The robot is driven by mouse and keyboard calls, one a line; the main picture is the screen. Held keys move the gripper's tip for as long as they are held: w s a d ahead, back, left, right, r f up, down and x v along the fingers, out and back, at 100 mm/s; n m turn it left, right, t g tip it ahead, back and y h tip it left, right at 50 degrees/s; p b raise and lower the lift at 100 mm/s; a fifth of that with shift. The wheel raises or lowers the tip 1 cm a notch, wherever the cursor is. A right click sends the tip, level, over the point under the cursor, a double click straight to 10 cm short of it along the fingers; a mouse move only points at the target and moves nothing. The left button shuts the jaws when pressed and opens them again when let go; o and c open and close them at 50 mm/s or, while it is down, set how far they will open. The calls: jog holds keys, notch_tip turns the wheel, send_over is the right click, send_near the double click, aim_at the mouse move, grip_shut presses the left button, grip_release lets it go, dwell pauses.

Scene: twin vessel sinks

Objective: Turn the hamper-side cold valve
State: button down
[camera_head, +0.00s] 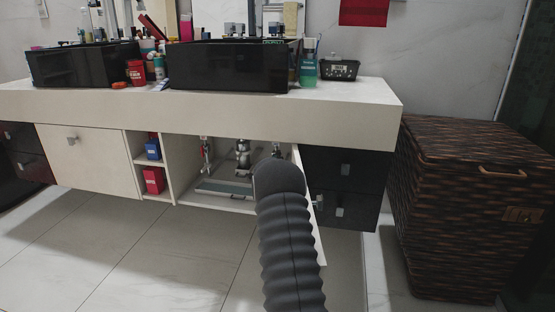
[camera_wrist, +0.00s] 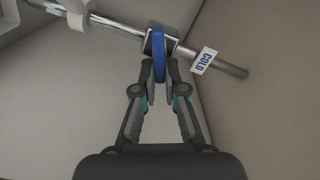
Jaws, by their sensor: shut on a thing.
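The cold valve has a blue handle (camera_wrist: 159,55) on a metal pipe, with a white tag reading COLD (camera_wrist: 203,61) beside it on the pipe in the wrist view. My gripper (camera_wrist: 159,68) is shut on the blue handle, one finger on each side of it. In the head view my dark ribbed arm reaches into the open cabinet (camera_head: 225,203) under the right-hand sink. The arm hides the gripper and the handle there. A red-handled part (camera_head: 206,155) and chrome plumbing (camera_head: 242,155) show at the cabinet's back, left of my arm.
An open cabinet door (camera_head: 313,215) stands just right of my arm, close to it. Dark drawers (camera_head: 345,170) and a brown woven hamper (camera_head: 450,205) are further right. The cabinet walls lie close around the pipe. The tiled floor (camera_head: 150,250) at left is clear.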

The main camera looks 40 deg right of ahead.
jog(key=shift+f+m, duration=0.25)
jog(key=shift+m, duration=1.25)
jog(key=c, duration=1.2)
grip_release()
jog(key=shift+s+d, duration=0.1)
jog(key=shift+c, duration=0.2)
jog(key=v, duration=1.2)
